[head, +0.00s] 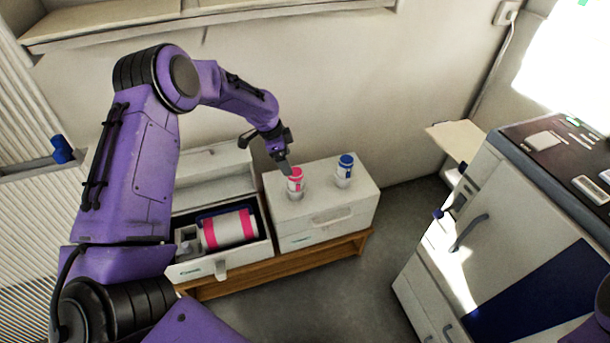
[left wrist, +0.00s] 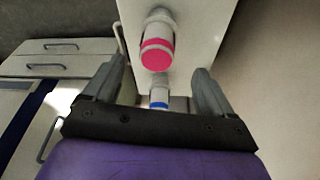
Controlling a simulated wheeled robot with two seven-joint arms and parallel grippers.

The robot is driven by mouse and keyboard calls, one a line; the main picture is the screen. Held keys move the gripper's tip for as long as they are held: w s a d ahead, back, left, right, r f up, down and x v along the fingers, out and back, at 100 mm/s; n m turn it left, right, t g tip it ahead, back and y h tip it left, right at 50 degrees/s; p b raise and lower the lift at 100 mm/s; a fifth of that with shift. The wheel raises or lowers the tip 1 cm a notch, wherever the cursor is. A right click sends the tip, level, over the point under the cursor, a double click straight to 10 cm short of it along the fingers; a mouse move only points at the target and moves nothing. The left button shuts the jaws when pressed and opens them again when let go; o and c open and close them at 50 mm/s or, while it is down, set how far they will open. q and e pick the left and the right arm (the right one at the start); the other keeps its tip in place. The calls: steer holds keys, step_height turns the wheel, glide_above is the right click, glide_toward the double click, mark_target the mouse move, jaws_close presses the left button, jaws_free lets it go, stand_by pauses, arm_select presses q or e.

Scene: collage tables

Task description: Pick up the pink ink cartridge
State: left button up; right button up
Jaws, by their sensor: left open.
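A small white cartridge with a pink cap, the pink ink cartridge (head: 295,181), stands upright on top of the white cabinet (head: 325,212). A similar cartridge with a blue cap (head: 345,164) stands to its right. My left gripper (head: 284,168) is at the pink cartridge's upper left in the head view. In the left wrist view the pink cartridge (left wrist: 157,48) lies ahead, between the lines of the two spread, empty fingers. The blue-capped cartridge (left wrist: 159,98) shows between the fingers, partly hidden by the gripper's body.
An open white box (head: 262,250) left of the cabinet holds a white roll with pink bands (head: 230,229). Both rest on a low wooden bench (head: 327,252). A large grey and white machine (head: 505,240) stands at the right, with clear floor (head: 345,295) between.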

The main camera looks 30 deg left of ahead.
mark_target(295, 172)
arm_select(q)
steer(key=x, duration=0.4)
steer(key=shift+w+a, duration=0.25)
steer(key=shift+w, duration=0.05)
steer(key=shift+s+d+f, duration=0.35)
steer(key=shift+d+f, duration=0.45)
steer(key=x, duration=0.4)
steer(key=shift+w+d+r, duration=0.1)
steer(key=shift+w, duration=0.25)
steer(key=shift+w+f, duration=0.15)
steer(key=shift+f, duration=0.25)
steer(key=shift+r, duration=0.2)
steer(key=c, duration=1.2)
